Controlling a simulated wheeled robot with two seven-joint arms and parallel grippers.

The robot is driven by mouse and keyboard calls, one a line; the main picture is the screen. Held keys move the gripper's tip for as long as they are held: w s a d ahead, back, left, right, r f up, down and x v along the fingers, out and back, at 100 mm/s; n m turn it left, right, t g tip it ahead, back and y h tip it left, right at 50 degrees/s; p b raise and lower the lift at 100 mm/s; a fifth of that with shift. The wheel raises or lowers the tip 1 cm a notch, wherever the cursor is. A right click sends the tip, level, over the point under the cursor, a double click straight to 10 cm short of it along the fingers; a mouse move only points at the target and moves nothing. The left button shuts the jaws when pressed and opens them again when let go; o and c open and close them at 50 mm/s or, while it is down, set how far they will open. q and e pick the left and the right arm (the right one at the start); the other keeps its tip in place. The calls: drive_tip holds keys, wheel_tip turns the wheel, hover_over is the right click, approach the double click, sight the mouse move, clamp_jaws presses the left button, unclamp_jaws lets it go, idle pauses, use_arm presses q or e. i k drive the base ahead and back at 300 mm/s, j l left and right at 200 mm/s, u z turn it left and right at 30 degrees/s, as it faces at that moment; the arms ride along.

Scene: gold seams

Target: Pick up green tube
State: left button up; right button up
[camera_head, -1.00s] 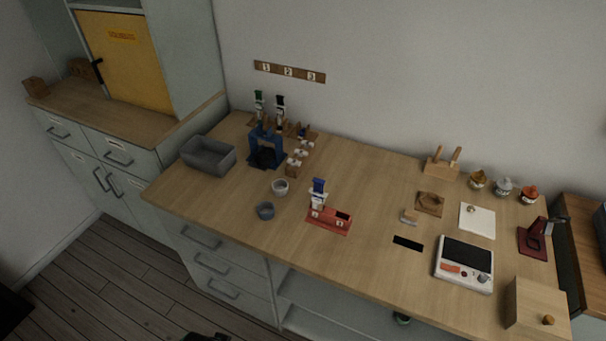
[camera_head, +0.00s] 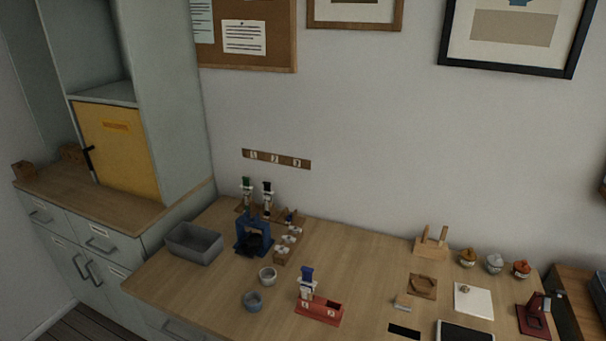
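A tube with a green cap (camera_head: 246,187) stands upright at the back left of the wooden worktop, in a small wooden rack. A tube with a black cap (camera_head: 267,190) stands just to its right. A tube with a blue cap (camera_head: 307,279) stands in the left slot of a red rack (camera_head: 320,312) nearer the front; its right slot looks empty. Neither of my grippers shows in the head view.
A blue stand (camera_head: 254,236) is directly in front of the wooden rack. A grey bin (camera_head: 194,244) lies to its left. Two small cups, grey (camera_head: 252,301) and white (camera_head: 267,276), stand in front. A wooden block with two pegs (camera_head: 432,243) and several small jars are at right.

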sight(246, 191)
drive_tip(key=z, duration=0.35)
drive_tip(key=j+z, duration=0.75)
drive_tip(key=j, duration=0.15)
drive_tip(key=k+j+z, duration=0.15)
drive_tip(key=j+z, duration=0.25)
drive_tip(key=k+j+z, duration=0.15)
drive_tip(key=j+z, duration=0.2)
drive_tip(key=j, duration=0.1)
